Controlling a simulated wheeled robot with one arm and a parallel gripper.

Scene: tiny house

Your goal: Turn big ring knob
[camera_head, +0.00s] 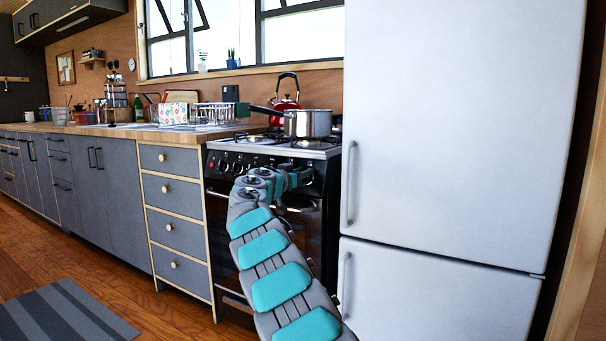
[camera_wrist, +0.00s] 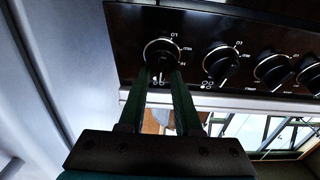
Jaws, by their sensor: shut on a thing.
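The stove's dark control panel (camera_wrist: 200,30) carries a row of round black knobs with white lettering around them, upside down in the wrist view. My gripper (camera_wrist: 162,76) has its two green fingers shut on the knob at the panel's end nearest the fridge (camera_wrist: 162,52). The knob's lower part lies between the fingertips, and its face shows past them. A small white ring symbol shows at this knob, but I cannot read its meaning. In the head view my gripper (camera_head: 306,178) is at the right end of the stove front, and my arm hides that knob.
The fridge (camera_head: 450,130) stands close on the right of the stove (camera_head: 262,215). A steel pot (camera_head: 308,124) and a red kettle (camera_head: 284,104) are on the cooktop. Drawers (camera_head: 176,205) stand left of the stove. Other knobs (camera_wrist: 222,60) sit beside the held one.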

